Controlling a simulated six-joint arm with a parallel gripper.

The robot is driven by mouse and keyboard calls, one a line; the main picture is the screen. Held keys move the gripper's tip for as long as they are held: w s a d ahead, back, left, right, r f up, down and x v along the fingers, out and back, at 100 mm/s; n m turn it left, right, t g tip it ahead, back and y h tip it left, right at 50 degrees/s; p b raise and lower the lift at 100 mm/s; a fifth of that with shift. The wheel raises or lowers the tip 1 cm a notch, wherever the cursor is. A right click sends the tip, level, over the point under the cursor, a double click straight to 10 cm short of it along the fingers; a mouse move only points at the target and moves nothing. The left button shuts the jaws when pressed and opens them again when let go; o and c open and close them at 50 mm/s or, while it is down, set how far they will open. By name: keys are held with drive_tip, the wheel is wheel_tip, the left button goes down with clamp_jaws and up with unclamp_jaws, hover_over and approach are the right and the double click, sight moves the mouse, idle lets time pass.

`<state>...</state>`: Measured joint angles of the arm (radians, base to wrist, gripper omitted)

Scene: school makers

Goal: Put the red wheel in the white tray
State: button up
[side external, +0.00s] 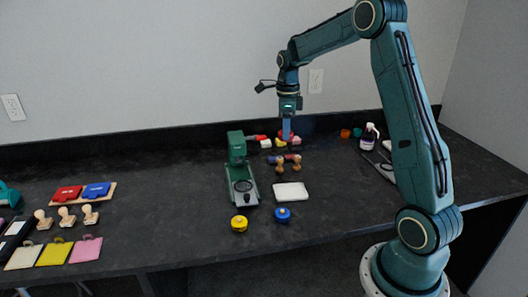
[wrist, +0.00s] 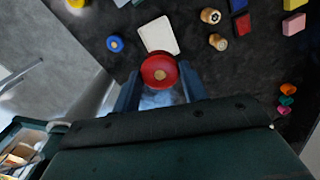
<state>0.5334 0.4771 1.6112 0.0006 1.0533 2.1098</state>
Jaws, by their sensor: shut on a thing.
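My gripper (side external: 287,130) points down over the back part of the dark table. In the wrist view my gripper (wrist: 160,84) is shut on the red wheel (wrist: 159,71), a round red disc with a pale hub between the two blue fingers. In the side view the wheel is hard to tell from other reddish things behind the fingertips. The white tray (side external: 291,192) lies flat and empty nearer the table's front. It also shows in the wrist view (wrist: 158,32), just beyond the wheel, whose edge partly overlaps it in the picture.
A green press (side external: 240,170) stands left of the tray. A blue wheel (side external: 283,214) and a yellow wheel (side external: 239,223) lie in front. Wooden-handled stamps (side external: 280,166) stand just behind the tray. A bottle (side external: 369,137) is at the right.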

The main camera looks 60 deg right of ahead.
drive_tip(key=shift+s+m, duration=0.7)
drive_tip(key=shift+s, duration=0.55)
hover_over(290, 193)
wheel_tip(290, 193, down, 16)
drive_tip(key=shift+d, duration=0.1)
drive_tip(key=shift+f, duration=2.1)
drive_tip(key=shift+f, duration=0.15)
drive_tip(key=o, duration=1.1)
drive_tip(key=shift+c, duration=0.2)
wheel_tip(290, 193, up, 12)
